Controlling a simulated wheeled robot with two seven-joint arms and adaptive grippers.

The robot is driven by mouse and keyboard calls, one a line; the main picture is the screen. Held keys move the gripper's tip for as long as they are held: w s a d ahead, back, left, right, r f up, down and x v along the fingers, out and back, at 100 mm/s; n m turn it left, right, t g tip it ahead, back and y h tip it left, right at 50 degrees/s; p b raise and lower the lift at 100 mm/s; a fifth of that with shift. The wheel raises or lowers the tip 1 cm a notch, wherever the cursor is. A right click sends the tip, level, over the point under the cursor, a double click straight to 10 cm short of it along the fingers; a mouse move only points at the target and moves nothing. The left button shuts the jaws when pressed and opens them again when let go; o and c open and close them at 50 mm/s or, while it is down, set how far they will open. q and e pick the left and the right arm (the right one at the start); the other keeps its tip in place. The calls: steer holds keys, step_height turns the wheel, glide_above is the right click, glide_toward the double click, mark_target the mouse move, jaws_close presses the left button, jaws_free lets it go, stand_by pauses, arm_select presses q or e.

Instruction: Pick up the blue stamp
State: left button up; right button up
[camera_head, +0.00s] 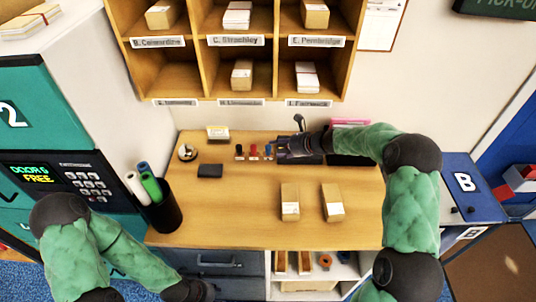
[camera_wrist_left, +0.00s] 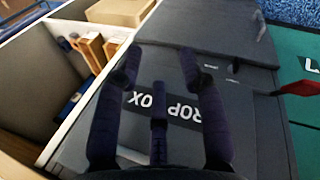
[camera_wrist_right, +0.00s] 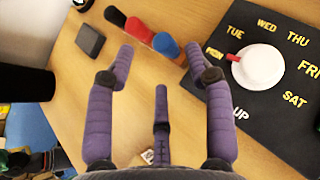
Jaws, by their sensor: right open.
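The blue stamp (camera_head: 268,150) stands in a row of small stamps at the back of the desk. In the right wrist view the blue stamp (camera_wrist_right: 166,45) lies just ahead of the gap between my fingertips. A red stamp (camera_wrist_right: 138,30) and a black stamp (camera_wrist_right: 115,16) stand left of it. My right gripper (camera_wrist_right: 158,64) is open and empty, pointing along the row. My left gripper (camera_wrist_left: 160,65) is open and empty, low over the drop box at the desk's front left.
A dark pad (camera_head: 210,171) lies left of the stamps. Two cartons (camera_head: 290,201) lie nearer the front. A black bin with rolls (camera_head: 164,208) stands at the left edge.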

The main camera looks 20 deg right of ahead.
mark_target(270, 147)
steer(key=b+x, duration=0.1)
steer(key=x, duration=0.4)
steer(key=shift+d+f, duration=0.1)
steer(key=shift+f, duration=0.05)
jaws_close()
